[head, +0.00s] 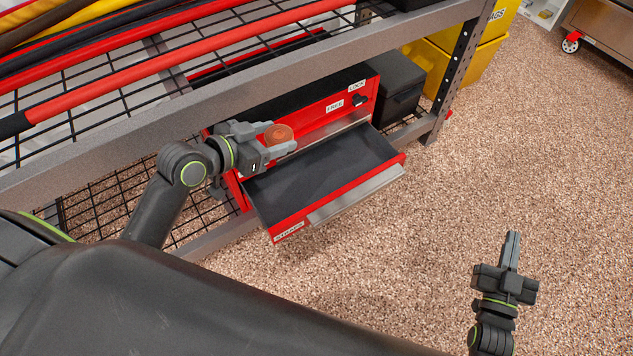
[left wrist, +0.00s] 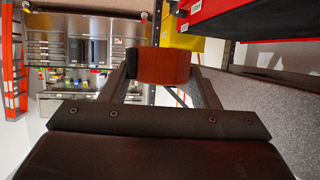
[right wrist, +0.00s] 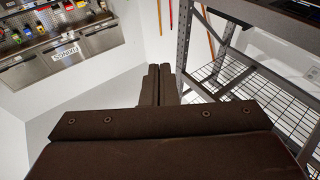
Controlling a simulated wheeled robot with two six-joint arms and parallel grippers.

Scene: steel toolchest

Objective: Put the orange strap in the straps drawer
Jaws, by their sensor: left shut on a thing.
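The orange strap (head: 278,134) is a rolled coil held between the fingers of my left gripper (head: 284,142). In the left wrist view the strap (left wrist: 164,66) shows between the two fingertips. The straps drawer (head: 320,180) is pulled out of the red toolchest (head: 340,104), with a dark, empty-looking floor and a label reading STRAPS on its front. My left gripper with the strap is above the drawer's back left part, near the chest face. My right gripper (head: 512,246) is away to the right over the floor, its fingers together and nothing between them.
The toolchest sits on the lower shelf of a steel rack, under an upper shelf beam (head: 230,98) close above my left arm. A black case (head: 398,84) and a yellow bin (head: 460,62) stand to the right. The carpeted floor (head: 420,260) in front is clear.

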